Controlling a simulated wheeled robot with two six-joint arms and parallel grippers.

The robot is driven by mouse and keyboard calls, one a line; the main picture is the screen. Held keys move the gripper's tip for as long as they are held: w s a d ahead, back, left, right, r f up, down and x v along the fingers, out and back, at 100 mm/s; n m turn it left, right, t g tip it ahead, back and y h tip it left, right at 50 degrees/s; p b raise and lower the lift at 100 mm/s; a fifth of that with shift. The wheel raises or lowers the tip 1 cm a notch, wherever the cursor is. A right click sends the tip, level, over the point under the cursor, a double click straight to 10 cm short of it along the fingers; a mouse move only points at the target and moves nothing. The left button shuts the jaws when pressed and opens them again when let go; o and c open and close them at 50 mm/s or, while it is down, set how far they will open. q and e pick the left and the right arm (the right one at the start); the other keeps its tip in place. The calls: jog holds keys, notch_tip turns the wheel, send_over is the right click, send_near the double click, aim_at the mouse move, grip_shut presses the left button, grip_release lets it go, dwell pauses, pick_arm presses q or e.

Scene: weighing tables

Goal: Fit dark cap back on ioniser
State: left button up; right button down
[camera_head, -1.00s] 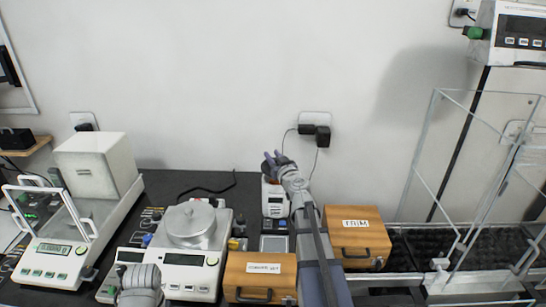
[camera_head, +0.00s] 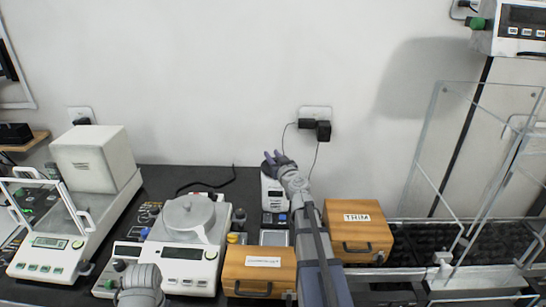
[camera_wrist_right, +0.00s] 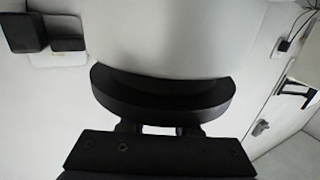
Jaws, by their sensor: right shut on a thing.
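My right gripper (camera_head: 274,157) is at the back of the bench by the wall, above a small white device (camera_head: 273,199), which looks like the ioniser. In the right wrist view, a black curved piece (camera_wrist_right: 165,96), which looks like the dark cap, sits across my right fingertips. The gripper is shut on it. In the head view the cap is hard to make out against the gripper. Whether it touches the device cannot be told. A grey ribbed part of my left arm shows at the bottom left; my left gripper is not visible.
A balance with a round metal cover (camera_head: 188,217) stands left of the device. Wooden boxes stand in front (camera_head: 258,271) and to the right (camera_head: 357,231). Black plugs (camera_head: 315,126) with hanging cables are on the wall. A clear glass enclosure (camera_head: 435,175) stands at right.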

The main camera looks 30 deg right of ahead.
jog(key=shift+f, duration=0.25)
dwell(0.4)
jog(key=shift+f+b, duration=0.35)
jog(key=shift+b, duration=0.25)
jog(key=c, duration=0.5)
grip_release()
jog(key=shift+c, duration=0.2)
jog(key=s, duration=0.5)
jog(key=s+a, duration=0.1)
jog(key=s, duration=0.1)
jog(key=shift+s+a+r, duration=0.1)
jog(key=shift+s+r, duration=0.1)
jog(key=shift+s, duration=0.2)
